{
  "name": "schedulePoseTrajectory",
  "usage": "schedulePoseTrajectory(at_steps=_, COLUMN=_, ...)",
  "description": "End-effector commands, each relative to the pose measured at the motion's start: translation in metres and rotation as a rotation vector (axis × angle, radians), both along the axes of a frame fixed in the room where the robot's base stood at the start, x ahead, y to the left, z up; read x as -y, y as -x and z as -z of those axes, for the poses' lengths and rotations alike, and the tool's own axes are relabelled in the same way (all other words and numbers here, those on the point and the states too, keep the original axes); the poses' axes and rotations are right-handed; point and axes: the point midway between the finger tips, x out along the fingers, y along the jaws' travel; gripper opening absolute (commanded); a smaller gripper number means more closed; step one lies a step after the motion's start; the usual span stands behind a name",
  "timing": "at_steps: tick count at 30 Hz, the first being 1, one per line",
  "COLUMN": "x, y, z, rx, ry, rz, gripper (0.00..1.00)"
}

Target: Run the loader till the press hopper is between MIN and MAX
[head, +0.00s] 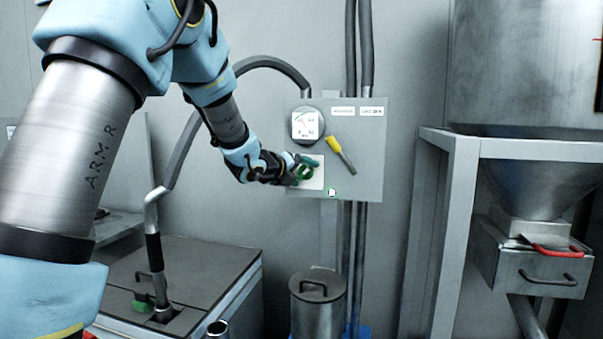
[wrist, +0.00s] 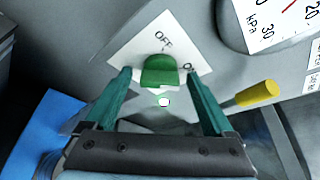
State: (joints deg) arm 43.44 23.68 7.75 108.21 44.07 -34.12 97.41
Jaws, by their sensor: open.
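A grey control panel (head: 365,170) on the wall carries a green knob (head: 304,172) on a white plate marked OFF and ON. In the wrist view the green knob (wrist: 160,70) lies between the fingers of my gripper (wrist: 157,76), which is open around it; I cannot tell whether they touch it. OFF is above the knob and ON to its upper right; which mark it points to is unclear. A small whitish lamp with a green rim (wrist: 165,102) is beside the knob. A steel hopper (head: 525,185) stands at the right; its MIN and MAX marks are not readable.
A round kPa gauge (head: 305,124) and a yellow-handled lever (head: 342,155) are on the panel near my gripper. A hose runs from a suction pipe (head: 153,225) in the floor-level box (head: 215,270). A lidded canister (head: 317,310) stands below. A red-handled slide (head: 558,251) is under the hopper.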

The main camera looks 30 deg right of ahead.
Motion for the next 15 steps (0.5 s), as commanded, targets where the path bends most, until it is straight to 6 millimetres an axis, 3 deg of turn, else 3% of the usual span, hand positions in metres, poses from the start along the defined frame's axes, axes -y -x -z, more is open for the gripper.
schedulePoseTrajectory(at_steps=4, x=-0.0002, y=0.0001, z=0.0002, rx=-0.001, ry=0.000, rz=0.000, gripper=0.87)
schedulePoseTrajectory(at_steps=15, x=-0.0006, y=0.0000, z=0.0000, rx=-0.001, ry=0.000, rz=0.000, gripper=0.45)
